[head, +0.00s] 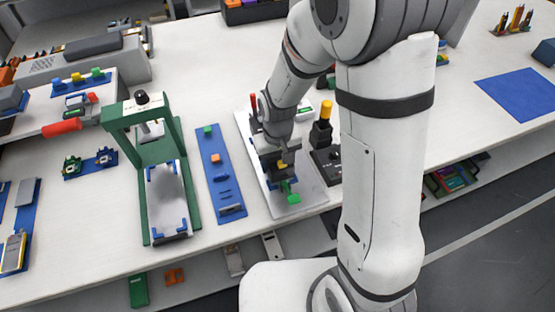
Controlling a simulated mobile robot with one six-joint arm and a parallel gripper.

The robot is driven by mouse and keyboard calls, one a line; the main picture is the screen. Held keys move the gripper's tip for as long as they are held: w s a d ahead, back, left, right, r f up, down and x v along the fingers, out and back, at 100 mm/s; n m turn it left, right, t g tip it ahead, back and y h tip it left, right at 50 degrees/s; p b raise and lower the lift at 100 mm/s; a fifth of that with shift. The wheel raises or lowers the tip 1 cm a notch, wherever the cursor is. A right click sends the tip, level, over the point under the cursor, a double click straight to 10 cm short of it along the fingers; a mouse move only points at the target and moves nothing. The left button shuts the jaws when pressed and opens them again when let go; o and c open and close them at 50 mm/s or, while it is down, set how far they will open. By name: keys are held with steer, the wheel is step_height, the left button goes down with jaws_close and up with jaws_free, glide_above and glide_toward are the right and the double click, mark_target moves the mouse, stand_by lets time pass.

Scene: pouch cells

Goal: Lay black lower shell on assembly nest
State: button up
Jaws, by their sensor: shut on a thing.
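My gripper (283,162) points down over a light grey plate (312,199) near the front of the white bench. The plate carries a fixture with a green part at its front and a red upright part at its back left, which looks like the assembly nest. My gripper is shut on a dark thing (272,170), which looks like the black lower shell. The gripper and wrist hide much of it and of the nest. I cannot tell whether the shell touches the nest.
A blue strip (229,190) with small parts lies left of the plate. A green-framed press (141,180) stands farther left. A black device with a yellow-topped post (323,138) stands close to the plate's right. A blue mat (517,95) lies far right, with bare bench around it.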

steer(key=shift+f+b, duration=0.8)
steer(key=shift+f, duration=0.2)
steer(key=o, duration=1.1)
steer(key=shift+r, duration=0.1)
steer(key=shift+r, duration=3.85)
